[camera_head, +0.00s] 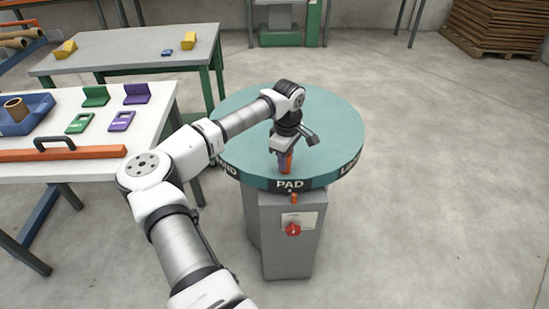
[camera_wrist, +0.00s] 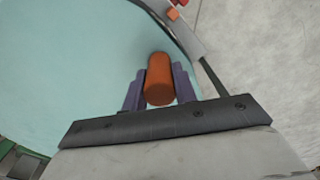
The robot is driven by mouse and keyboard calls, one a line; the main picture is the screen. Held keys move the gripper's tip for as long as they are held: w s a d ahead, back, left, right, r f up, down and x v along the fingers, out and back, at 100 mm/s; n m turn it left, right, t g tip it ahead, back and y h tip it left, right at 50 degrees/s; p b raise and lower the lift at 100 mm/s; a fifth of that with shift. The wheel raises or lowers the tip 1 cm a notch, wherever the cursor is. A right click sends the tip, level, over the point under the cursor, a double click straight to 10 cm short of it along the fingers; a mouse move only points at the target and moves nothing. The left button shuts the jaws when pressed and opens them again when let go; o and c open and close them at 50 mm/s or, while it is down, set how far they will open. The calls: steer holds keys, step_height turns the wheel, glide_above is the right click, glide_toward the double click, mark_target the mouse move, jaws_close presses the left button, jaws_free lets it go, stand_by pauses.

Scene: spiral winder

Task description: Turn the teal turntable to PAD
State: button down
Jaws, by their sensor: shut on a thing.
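The teal turntable (camera_head: 335,125) is a round disc on a grey pedestal (camera_head: 290,240). Its dark rim label PAD (camera_head: 290,184) faces the front, close above a small orange marker (camera_head: 294,198) on the pedestal. Parts of other labels show on the rim to the left and right. My gripper (camera_head: 285,163) is over the front part of the disc, shut on an upright orange peg. In the wrist view the orange peg (camera_wrist: 159,78) sits between the two purple-grey fingers of my gripper (camera_wrist: 159,90). The peg's lower end is hard to make out.
A red knob (camera_head: 292,230) is on the pedestal's front. A white table (camera_head: 60,165) at left holds green and purple brackets, a blue tray and an orange bar with a black handle. A grey table (camera_head: 125,45) stands behind. The floor at right is clear.

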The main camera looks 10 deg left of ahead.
steer(key=shift+w+d, duration=0.1)
steer(key=shift+d, duration=0.4)
steer(key=shift+r, duration=0.1)
steer(key=c, duration=1.1)
jaws_free()
step_height(320, 180, up, 14)
steer(key=shift+f+b, duration=0.1)
steer(key=shift+b, duration=0.55)
